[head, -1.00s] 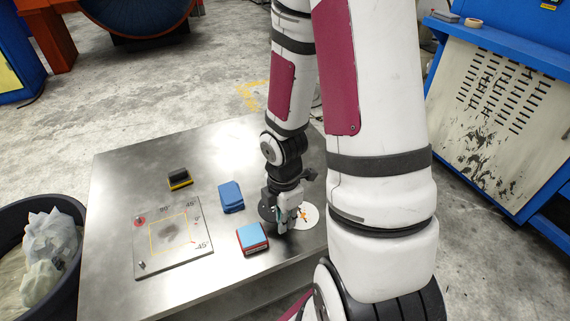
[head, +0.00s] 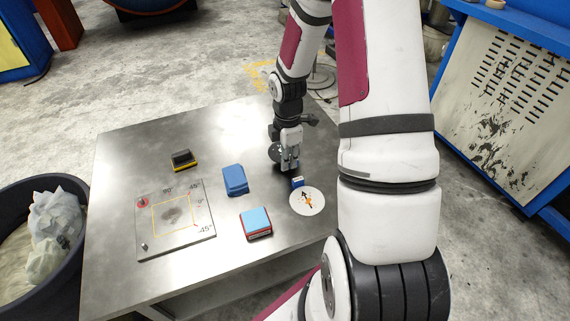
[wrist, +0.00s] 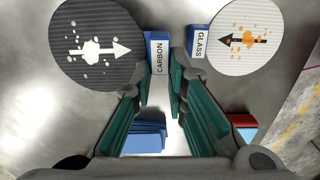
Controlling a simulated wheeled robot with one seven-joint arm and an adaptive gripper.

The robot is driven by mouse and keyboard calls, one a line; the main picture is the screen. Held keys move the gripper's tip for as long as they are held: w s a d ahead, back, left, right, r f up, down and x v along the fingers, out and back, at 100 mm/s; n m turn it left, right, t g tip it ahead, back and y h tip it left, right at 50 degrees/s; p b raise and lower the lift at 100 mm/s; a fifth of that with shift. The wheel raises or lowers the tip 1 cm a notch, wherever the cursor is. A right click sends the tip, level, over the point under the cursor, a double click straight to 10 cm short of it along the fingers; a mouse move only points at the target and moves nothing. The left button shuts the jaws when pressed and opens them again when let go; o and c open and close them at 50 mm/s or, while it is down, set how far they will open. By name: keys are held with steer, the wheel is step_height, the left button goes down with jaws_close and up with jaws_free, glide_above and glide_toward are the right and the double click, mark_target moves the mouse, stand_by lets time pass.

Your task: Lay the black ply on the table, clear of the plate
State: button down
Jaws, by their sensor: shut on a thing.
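My gripper (head: 288,166) is shut on the blue tab marked CARBON (wrist: 159,52) of the black ply (wrist: 92,45). The ply is a dark ribbed disc with a white arrow and white spots, left of the fingertips in the wrist view. In the head view the black ply (head: 275,153) shows partly behind my gripper, over the table's far right part. I cannot tell whether it touches the table. The plate (head: 205,246), with angle marks and a yellow square, lies at the left of the table (head: 120,160), well apart from the ply.
A white ply (head: 308,208) with a GLASS tab (wrist: 198,43) lies close to my gripper. A black bin (head: 72,252) stands left.

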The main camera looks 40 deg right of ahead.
mark_target(285, 173)
steer(key=shift+w+d, duration=0.15)
steer(key=shift+w, duration=0.3)
steer(key=shift+w+f, duration=0.25)
steer(key=shift+f, duration=0.05)
steer(key=shift+f+b, duration=0.3)
steer(key=shift+f, duration=1.2)
steer(key=shift+f, duration=0.15)
steer(key=c, duration=1.6)
jaws_free()
